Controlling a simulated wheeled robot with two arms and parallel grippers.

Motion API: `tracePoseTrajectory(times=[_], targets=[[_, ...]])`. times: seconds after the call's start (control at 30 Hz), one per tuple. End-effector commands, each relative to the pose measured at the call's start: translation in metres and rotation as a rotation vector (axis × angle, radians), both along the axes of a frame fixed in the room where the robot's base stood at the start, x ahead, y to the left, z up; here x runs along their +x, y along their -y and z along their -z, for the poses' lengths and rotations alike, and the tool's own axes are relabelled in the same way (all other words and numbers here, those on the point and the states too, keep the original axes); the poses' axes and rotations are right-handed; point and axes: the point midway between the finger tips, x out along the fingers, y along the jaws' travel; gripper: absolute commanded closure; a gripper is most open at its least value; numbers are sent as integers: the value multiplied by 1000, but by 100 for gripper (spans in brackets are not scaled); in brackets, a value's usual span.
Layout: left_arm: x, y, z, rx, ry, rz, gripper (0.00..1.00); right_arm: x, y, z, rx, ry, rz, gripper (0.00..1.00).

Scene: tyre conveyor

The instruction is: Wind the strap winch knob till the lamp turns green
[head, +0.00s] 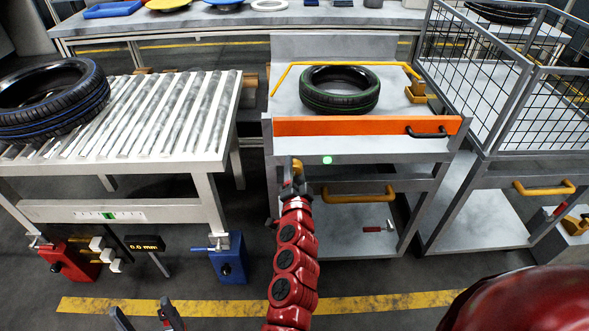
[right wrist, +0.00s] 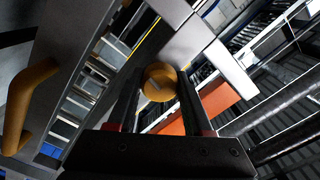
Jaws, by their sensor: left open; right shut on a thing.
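The yellow winch knob (head: 297,164) is at the left front of the tyre cart, mostly covered by my right gripper (head: 295,182) in the head view. In the right wrist view the round knob (right wrist: 160,82) sits between the two dark fingers, which are shut on it. The small round lamp (head: 327,159) on the cart's front edge glows green. A tyre with a green line (head: 339,91) lies flat on the cart top, with a yellow strap or bar (head: 345,64) running behind it. My left gripper (head: 145,318) is open and empty at the bottom left.
A roller conveyor (head: 150,115) with a blue-lined tyre (head: 50,100) stands at left. A wire-mesh cage cart (head: 490,75) stands at right. The cart has an orange front bar (head: 350,126) and a yellow handle (head: 357,195). Floor is free between conveyor and cart.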

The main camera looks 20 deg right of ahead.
Motion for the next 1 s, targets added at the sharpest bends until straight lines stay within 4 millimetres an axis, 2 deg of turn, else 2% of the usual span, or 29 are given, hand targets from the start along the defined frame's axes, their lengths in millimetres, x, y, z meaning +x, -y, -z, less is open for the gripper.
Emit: tracePoseTrajectory(times=[0.07, 0.1, 0.23, 0.53, 0.67, 0.77, 1.0], targets=[[0, 0, 0, 0, 0, 0, 19, 0, 0, 0, -1, -1, 1, 100], [0, 0, 0, 0, 0, 0, 19, 0, 0, 0, -1, -1, 1, 42], [0, 0, 0, 0, 0, 0, 19, 0, 0, 0, -1, -1, 1, 19], [0, 0, 0, 0, 0, 0, 19, -1, 0, 0, -1, 0, 0, 19], [0, 0, -3, 0, 0, 0, 19, -10, -3, 0, -1, -2, 0, 19], [0, 0, -6, 0, 0, 0, 19, -25, -9, 0, 0, -4, -3, 19], [0, 0, -18, 0, 0, 0, 19, -77, -24, -2, -1, -3, -4, 19]])
